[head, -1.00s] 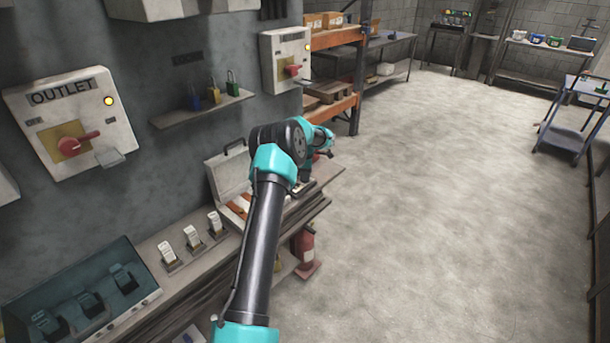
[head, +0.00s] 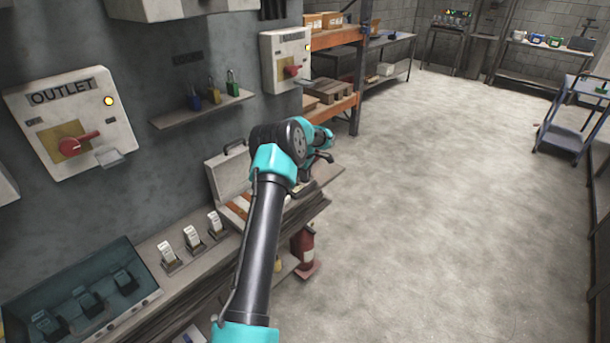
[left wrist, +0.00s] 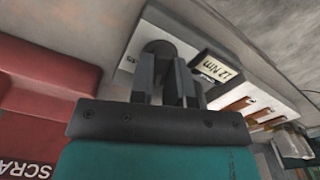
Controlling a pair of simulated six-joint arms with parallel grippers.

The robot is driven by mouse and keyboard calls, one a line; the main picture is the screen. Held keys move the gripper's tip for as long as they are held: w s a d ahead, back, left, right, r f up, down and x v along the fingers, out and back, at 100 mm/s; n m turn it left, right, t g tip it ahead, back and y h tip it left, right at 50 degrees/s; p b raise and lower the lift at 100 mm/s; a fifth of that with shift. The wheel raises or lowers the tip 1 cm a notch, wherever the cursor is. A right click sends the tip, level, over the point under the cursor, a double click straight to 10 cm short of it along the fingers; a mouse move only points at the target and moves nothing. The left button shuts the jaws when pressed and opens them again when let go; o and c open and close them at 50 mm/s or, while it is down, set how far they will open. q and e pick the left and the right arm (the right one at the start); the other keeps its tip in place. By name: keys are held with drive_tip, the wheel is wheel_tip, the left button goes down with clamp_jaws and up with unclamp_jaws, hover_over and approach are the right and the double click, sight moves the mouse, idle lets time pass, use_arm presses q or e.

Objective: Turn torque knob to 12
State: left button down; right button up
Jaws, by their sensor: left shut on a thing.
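The dark round torque knob (left wrist: 160,48) sits on a pale panel in the left wrist view. My left gripper (left wrist: 166,68) has its two dark fingers at the knob and is shut on it; the fingers cover part of the knob. Beside it, a small display (left wrist: 217,69) is seen tilted and upside down and appears to read 12 Nm. In the head view my left arm reaches over the bench and hides the knob and fingertips. My right gripper is in neither view.
An open case (head: 228,172) stands on the bench against the wall. A red container marked SCRA (left wrist: 40,125) is at the left in the wrist view. Open floor (head: 430,200) lies to the right.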

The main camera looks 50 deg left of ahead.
use_arm(q)
drive_tip(key=c, duration=1.1)
unclamp_jaws()
wheel_tip(320, 180, up, 18)
drive_tip(key=shift+f, duration=0.25)
drive_tip(key=d+f+m+h, duration=0.2)
drive_tip(key=d+f+m, duration=0.9)
drive_tip(key=d+f, duration=1.45)
drive_tip(key=s+d+f+m+h, duration=0.1)
drive_tip(key=s+d+f+m, duration=0.3)
drive_tip(key=s+d, duration=0.5)
drive_tip(key=s+d+f+m+h, duration=0.1)
drive_tip(key=s+d+f+m, duration=0.3)
drive_tip(key=s+d, duration=0.6)
drive_tip(key=s, duration=0.1)
drive_tip(key=s+d+m, duration=0.1)
drive_tip(key=s+d, duration=0.1)
drive_tip(key=s, duration=0.1)
drive_tip(key=s+d+m, duration=0.1)
drive_tip(key=s+d, duration=0.1)
drive_tip(key=s, duration=0.1)
drive_tip(key=shift+f+t, duration=0.2)
drive_tip(key=shift+t, duration=0.2)
